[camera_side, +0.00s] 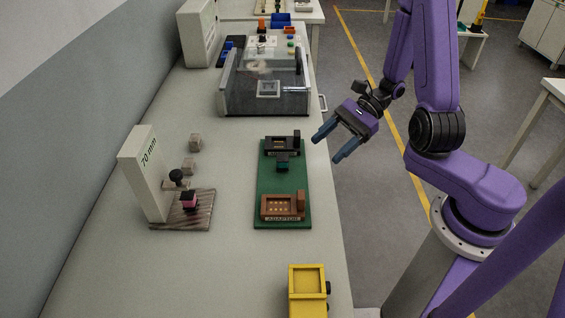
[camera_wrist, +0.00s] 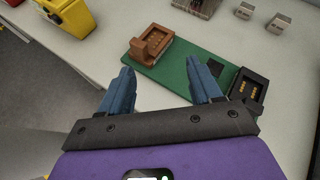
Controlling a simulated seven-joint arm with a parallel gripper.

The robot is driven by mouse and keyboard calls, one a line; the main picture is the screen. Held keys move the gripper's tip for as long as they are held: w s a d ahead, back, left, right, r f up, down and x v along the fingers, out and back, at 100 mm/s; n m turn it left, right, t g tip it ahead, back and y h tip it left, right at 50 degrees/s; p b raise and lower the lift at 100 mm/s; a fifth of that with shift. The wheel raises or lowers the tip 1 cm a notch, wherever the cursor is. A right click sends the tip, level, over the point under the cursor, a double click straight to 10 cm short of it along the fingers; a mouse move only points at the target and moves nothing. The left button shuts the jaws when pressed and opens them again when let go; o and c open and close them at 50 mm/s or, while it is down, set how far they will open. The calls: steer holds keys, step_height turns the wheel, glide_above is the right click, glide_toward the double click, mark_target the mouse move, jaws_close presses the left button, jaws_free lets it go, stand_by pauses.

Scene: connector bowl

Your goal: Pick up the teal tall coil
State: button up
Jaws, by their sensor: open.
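My gripper (camera_side: 328,148) is open and empty, in the air to the right of the board in the side view.
A brown adapter block (camera_side: 283,207) is on the board's near end. A yellow container (camera_side: 308,291) stands at the front edge. A white "70 mm" panel (camera_side: 145,175), a wooden base (camera_side: 185,219) with a pink piece (camera_side: 188,201) and grey cubes (camera_side: 195,142) are left. A clear-walled box (camera_side: 265,100) stands behind.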

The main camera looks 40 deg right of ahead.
steer(key=w+d+f+m+t+h, duration=0.1)
steer(key=d+f+m+t, duration=0.1)
steer(key=d+m+t, duration=0.3)
steer(key=m+t+h, duration=0.1)
steer(key=m+t, duration=0.1)
steer(key=m, duration=0.2)
glide_toward(283, 157)
steer(key=x, duration=0.6)
steer(key=shift+w+a+r, duration=0.1)
steer(key=shift+w+a, duration=0.15)
steer(key=shift+a, duration=0.05)
steer(key=shift+f+x, duration=0.15)
steer(key=shift+x, duration=1.15)
steer(key=shift+f+x, duration=0.1)
steer(key=shift+x, duration=1.25)
steer(key=shift+d, duration=0.1)
steer(key=c, duration=1.1)
